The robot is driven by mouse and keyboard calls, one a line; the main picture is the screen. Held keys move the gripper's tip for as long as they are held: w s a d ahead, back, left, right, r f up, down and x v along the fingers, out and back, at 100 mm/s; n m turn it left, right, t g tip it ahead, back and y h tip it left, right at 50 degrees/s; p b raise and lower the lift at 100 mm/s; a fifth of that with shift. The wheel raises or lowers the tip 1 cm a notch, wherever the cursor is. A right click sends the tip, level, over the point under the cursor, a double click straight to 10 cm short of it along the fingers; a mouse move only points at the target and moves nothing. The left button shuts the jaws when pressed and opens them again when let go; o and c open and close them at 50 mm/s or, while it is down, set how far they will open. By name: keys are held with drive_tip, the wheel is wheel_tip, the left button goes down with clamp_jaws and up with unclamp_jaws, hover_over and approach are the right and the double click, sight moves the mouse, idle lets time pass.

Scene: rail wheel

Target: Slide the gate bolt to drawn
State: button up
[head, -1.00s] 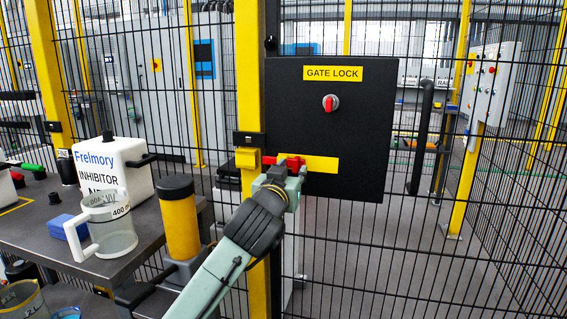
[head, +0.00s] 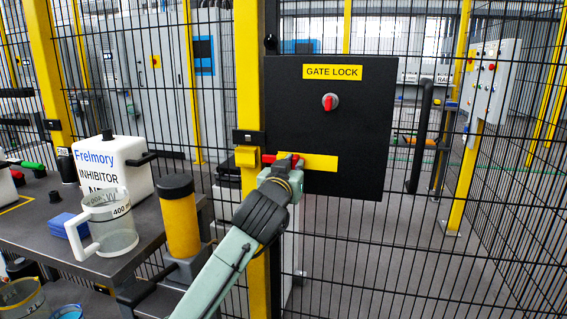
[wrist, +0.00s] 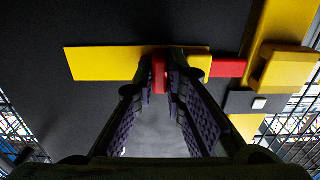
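The red gate bolt (head: 268,159) lies level at the lower left of the black gate lock panel (head: 358,125). Its left end, in the head view, meets the yellow keeper (head: 246,156) on the post. In the wrist view the bolt bar (wrist: 228,68) runs right to the yellow keeper (wrist: 285,70), and its red knob (wrist: 159,76) stands between the fingertips. My gripper (head: 289,165) is closed around this knob, with one finger on each side; it also shows in the wrist view (wrist: 160,70). The fingers partly hide the bolt and the yellow backing plate (head: 318,163).
A yellow post (head: 251,75) and wire mesh fence stand around the panel. A red rotary switch (head: 329,102) sits above the bolt.

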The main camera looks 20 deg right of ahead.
clamp_jaws()
drive_tip(key=shift+s+d, duration=0.1)
drive_tip(key=shift+d, duration=0.05)
drive_tip(key=shift+s+d, duration=0.55)
drive_tip(key=shift+d, duration=0.25)
drive_tip(key=shift+s+d, duration=0.5)
drive_tip(key=shift+d, duration=0.25)
drive_tip(key=shift+s+d, duration=0.25)
drive_tip(key=shift+d, duration=0.05)
drive_tip(key=shift+o, duration=0.4)
unclamp_jaws()
drive_tip(key=shift+d, duration=0.1)
drive_tip(key=o, duration=0.7)
